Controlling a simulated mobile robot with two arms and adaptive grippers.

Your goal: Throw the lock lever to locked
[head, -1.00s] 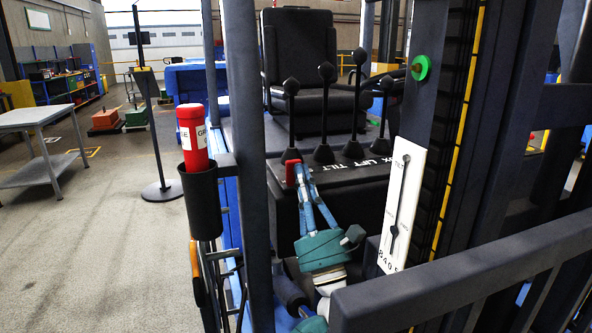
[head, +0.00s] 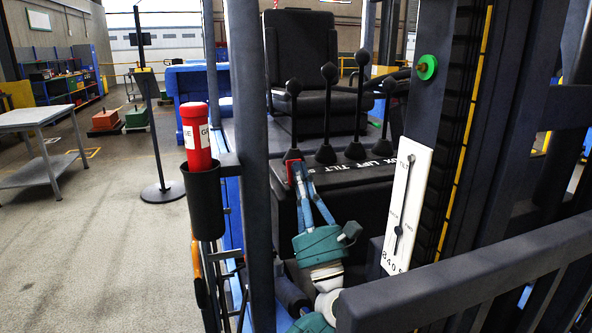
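A small red lever part (head: 292,157) shows at the left front edge of the dark lever console, by the foot of the leftmost black-knobbed lever. It may be the lock lever, but I can read no lock marking. My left gripper (head: 304,168), teal with blue-grey fingers, reaches up from below. Its fingertips are at the red part and hide some of it. The fingertips are close together; whether they are closed on it is too small to tell. My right gripper is not in view.
Several black-knobbed levers (head: 329,110) stand on the console before a black seat (head: 305,50). A dark upright post (head: 251,160) and a red canister (head: 196,135) in a black holder stand left. A white gauge plate (head: 406,205) and dark rail (head: 470,270) are right.

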